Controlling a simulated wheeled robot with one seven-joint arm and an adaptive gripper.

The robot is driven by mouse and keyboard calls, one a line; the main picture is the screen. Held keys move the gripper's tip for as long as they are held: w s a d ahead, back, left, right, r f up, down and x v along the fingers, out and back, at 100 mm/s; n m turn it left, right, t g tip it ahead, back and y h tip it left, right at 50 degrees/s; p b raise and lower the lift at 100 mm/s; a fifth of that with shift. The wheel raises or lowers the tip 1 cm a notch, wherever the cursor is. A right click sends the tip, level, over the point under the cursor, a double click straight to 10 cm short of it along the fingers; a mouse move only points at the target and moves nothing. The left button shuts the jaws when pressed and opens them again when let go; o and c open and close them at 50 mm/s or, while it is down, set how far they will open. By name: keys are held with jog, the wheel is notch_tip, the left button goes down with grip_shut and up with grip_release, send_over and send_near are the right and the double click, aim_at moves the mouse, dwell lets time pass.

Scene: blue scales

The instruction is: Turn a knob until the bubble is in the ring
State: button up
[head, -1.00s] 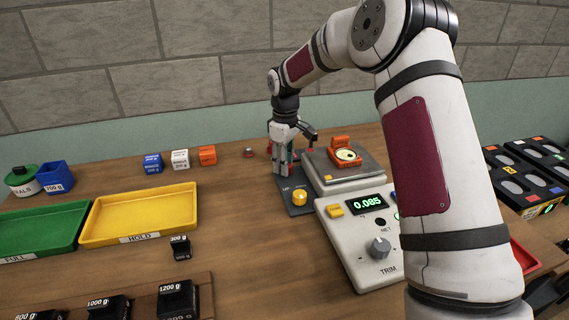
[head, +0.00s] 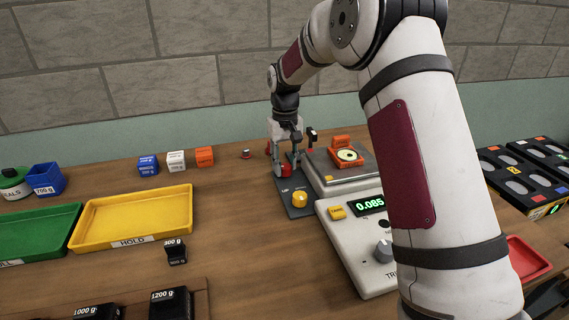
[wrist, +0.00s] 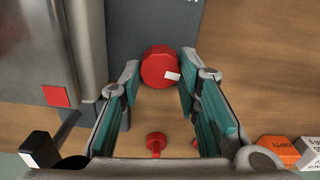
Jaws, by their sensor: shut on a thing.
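My gripper (head: 287,158) points down at the back of the bench, beside the scale. In the wrist view its two fingers (wrist: 159,84) are shut on a round red knob (wrist: 158,64) with a white mark, at the edge of a dark grey plate (wrist: 150,18). In the head view the knob is mostly hidden by the fingers. Whether the bubble is inside a ring is too small to tell.
The control box display (head: 370,204) reads 0.085; my arm hides part of the box. A black-handled lever (wrist: 45,145) and a small red piece (wrist: 155,144) are close to my fingers. A yellow tray (head: 135,217) is at left.

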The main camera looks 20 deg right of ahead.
aim_at(285, 165)
dwell(0.5)
jog(key=o, duration=1.1)
jog(key=shift+o, duration=0.2)
notch_tip(285, 165, up, 12)
